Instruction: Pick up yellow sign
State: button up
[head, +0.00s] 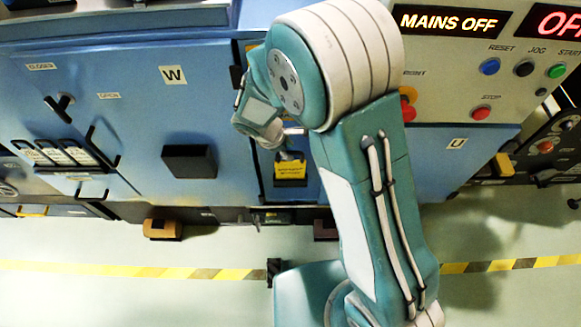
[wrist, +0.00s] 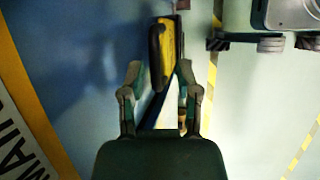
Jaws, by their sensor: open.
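The yellow sign (head: 290,171) with dark lettering is at the lower part of the blue cabinet front in the head view. In the wrist view a yellow panel with a dark edge (wrist: 167,50), which appears to be this sign, is seen nearly edge-on. My gripper (wrist: 159,70) is open, with one finger on each side of the panel's lower end. I cannot tell whether either finger touches it. In the head view my gripper (head: 290,154) is just above the sign, partly hidden by my arm.
The blue cabinet (head: 130,125) has a black box (head: 189,161) and black handles (head: 98,147) left of the sign. A control panel (head: 450,85) with a red button (head: 407,103) is at right. Floor below is mostly clear, crossed by striped tape (head: 130,270). A lettered panel (wrist: 20,130) shows in the wrist view.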

aim_at(295, 161)
jog(key=x, duration=0.5)
jog(key=shift+a+f, duration=0.2)
jog(key=shift+w+d+f, duration=0.1)
jog(key=shift+d+f, duration=0.2)
jog(key=shift+f, duration=0.1)
grip_shut()
